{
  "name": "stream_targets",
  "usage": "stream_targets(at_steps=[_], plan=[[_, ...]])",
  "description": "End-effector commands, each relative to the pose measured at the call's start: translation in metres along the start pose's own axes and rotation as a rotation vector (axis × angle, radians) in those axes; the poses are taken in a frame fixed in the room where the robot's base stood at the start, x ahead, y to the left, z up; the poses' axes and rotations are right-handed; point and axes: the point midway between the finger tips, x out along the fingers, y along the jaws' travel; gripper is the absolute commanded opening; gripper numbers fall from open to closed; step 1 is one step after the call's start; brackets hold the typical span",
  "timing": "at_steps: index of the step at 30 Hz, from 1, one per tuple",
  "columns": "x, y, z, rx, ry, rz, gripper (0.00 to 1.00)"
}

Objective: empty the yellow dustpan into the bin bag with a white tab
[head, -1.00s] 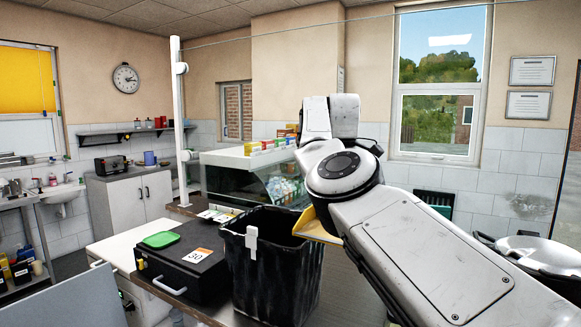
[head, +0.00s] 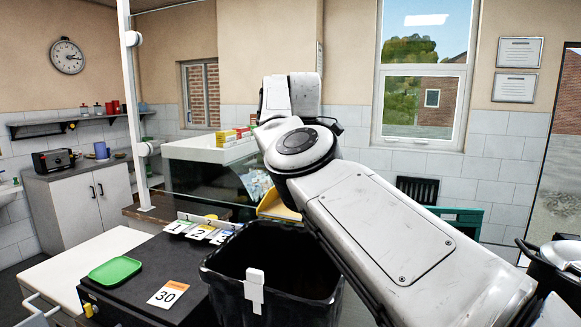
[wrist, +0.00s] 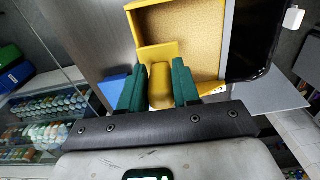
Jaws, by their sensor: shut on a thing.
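In the head view the dustpan (head: 274,205) shows partly, just beyond the bin's far rim; my arm hides the rest and the gripper. The black bin bag (head: 225,295) stands open in front, with a white tab (head: 254,285) on its near side. In the wrist view the bag (wrist: 262,42) is right of the dustpan, apparently below it.
A black case (head: 120,285) with a green tray (head: 115,270) and an orange 30 card (head: 167,294) is left of the bag. A glass display counter (head: 210,160) is farther back. A white post (head: 135,110) rises at left.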

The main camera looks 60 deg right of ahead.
Motion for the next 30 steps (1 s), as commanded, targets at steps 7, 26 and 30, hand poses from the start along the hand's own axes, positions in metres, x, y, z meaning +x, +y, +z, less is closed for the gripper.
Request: stream_targets(at_steps=[7, 26, 30], plan=[[0.009, 0.0, 0.0, 0.0, 0.002, -0.001, 0.0], [0.029, -0.014, -0.002, 0.0, 0.003, 0.131, 0.0], [0.021, -0.022, -0.001, 0.0, 0.0, 0.222, 0.0]])
